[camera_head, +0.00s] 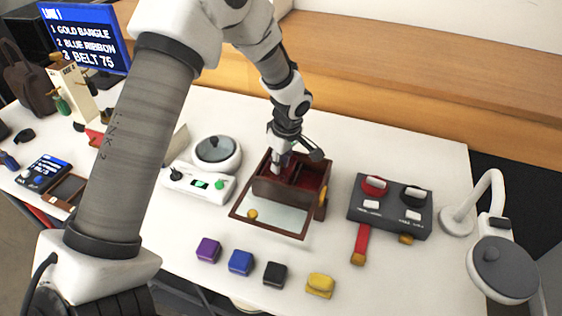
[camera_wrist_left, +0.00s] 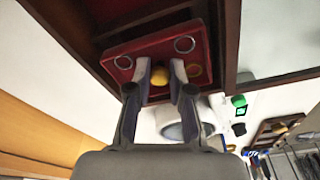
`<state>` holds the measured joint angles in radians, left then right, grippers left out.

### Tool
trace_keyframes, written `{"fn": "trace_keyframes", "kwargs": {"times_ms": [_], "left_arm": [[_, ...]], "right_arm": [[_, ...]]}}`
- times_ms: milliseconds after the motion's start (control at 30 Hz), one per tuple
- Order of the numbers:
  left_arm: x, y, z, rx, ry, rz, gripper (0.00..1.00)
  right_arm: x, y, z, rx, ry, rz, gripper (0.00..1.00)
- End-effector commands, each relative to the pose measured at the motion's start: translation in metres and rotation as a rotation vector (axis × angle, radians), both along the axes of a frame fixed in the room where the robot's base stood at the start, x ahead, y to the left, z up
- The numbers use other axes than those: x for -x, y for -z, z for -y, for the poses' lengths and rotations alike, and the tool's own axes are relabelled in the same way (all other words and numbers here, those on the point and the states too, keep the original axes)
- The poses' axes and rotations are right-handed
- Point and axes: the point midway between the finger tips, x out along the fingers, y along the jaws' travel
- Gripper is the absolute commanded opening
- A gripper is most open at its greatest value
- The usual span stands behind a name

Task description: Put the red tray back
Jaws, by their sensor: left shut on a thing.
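My left gripper (camera_head: 280,160) is over the dark wooden box (camera_head: 288,188), pointing down. In the left wrist view its two fingers (camera_wrist_left: 160,72) are shut around a small gold knob (camera_wrist_left: 159,77) on the red tray (camera_wrist_left: 122,62). My right gripper is not in view.
A glazed, wood-framed panel (camera_head: 279,217) lies in front of the box. A white device (camera_head: 198,184) and round dish (camera_head: 217,154) are left; a grey switch panel (camera_head: 390,208) is right. Coloured blocks (camera_head: 241,262) stand nearer, and a lamp (camera_head: 503,268) far right.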

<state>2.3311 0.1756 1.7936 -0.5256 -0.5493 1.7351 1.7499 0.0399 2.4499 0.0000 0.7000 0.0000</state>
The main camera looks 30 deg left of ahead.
Motion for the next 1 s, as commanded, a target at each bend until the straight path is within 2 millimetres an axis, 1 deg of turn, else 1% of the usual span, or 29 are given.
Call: {"fn": "trace_keyframes", "kwargs": {"times_ms": [200,567,600,633,900,1000], "left_arm": [[0.0,0.0,0.0,0.0,0.0,0.002,0.0],[0.0,0.012,0.0,0.0,0.001,0.001,0.0],[0.0,0.01,0.0,0.0,0.001,0.001,0.35],[0.0,0.01,0.0,0.0,0.001,0.001,0.46],[0.0,0.01,0.0,0.0,0.001,0.001,0.46],[0.0,0.003,0.0,0.0,0.001,0.002,0.46]], "right_arm": [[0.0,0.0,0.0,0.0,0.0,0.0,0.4],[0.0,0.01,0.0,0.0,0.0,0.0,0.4],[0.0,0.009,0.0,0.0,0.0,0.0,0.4],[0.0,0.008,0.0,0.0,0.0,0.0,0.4],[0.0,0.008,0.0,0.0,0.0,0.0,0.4],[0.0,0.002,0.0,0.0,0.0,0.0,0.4]]}}
